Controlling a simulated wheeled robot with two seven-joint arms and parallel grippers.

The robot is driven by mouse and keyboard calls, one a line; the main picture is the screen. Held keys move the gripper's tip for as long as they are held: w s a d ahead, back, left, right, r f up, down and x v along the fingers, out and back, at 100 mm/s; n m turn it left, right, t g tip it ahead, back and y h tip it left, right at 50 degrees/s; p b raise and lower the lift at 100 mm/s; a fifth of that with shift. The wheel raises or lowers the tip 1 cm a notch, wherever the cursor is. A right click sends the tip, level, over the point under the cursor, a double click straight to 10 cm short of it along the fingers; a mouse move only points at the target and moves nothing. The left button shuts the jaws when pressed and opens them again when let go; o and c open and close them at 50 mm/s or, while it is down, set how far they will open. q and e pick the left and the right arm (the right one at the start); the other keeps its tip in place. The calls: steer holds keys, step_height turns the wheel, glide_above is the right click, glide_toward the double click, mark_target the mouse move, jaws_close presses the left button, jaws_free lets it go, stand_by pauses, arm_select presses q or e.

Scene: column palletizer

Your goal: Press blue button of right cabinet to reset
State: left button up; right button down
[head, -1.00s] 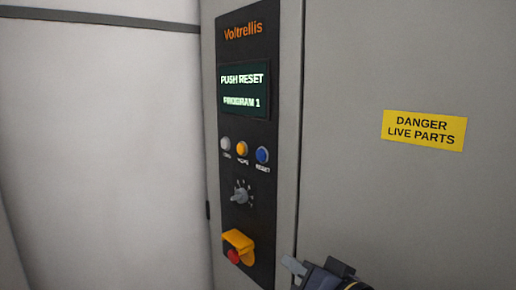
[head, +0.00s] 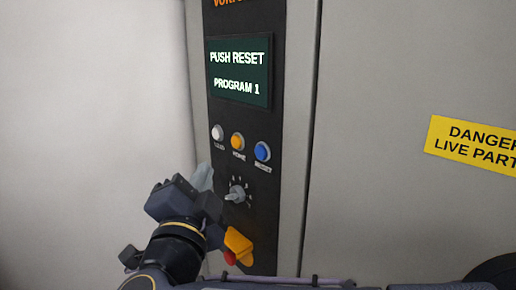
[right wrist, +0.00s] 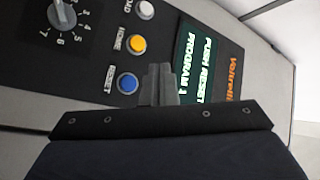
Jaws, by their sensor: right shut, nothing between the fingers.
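The blue reset button (head: 262,151) is on the black control panel (head: 268,205) of the cabinet, at the right end of a row of buttons. It also shows in the right wrist view (right wrist: 128,83), beside my shut fingers. My right gripper (head: 203,177) is shut and empty, below and left of the blue button in the head view. In the right wrist view its fingertips (right wrist: 158,72) appear between the button and the screen. Whether they touch the panel I cannot tell. The screen (head: 239,72) reads "PUSH RESET" and "PROGRAM 1". My left gripper is not in view.
A white button (head: 217,133) and an orange button (head: 238,142) sit left of the blue one. A rotary knob (head: 237,194) is below, and a yellow-housed red button (head: 238,245) is partly behind my gripper. A yellow danger sign (head: 478,146) is at right.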

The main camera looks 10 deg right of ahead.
mark_target(255, 148)
steer(key=shift+d, duration=0.1)
steer(key=w+d, duration=0.5)
steer(key=d, duration=0.2)
stand_by(0.4)
steer(key=shift+w, duration=0.1)
stand_by(1.9)
steer(key=shift+w+d+b, duration=0.25)
steer(key=shift+d+b, duration=0.05)
steer(key=shift+d, duration=0.05)
steer(key=shift+w+d, duration=0.2)
steer(key=shift+d, duration=0.15)
stand_by(0.6)
stand_by(0.3)
steer(key=shift+s+a, duration=0.45)
steer(key=shift+a, duration=0.2)
steer(key=shift+a, duration=0.1)
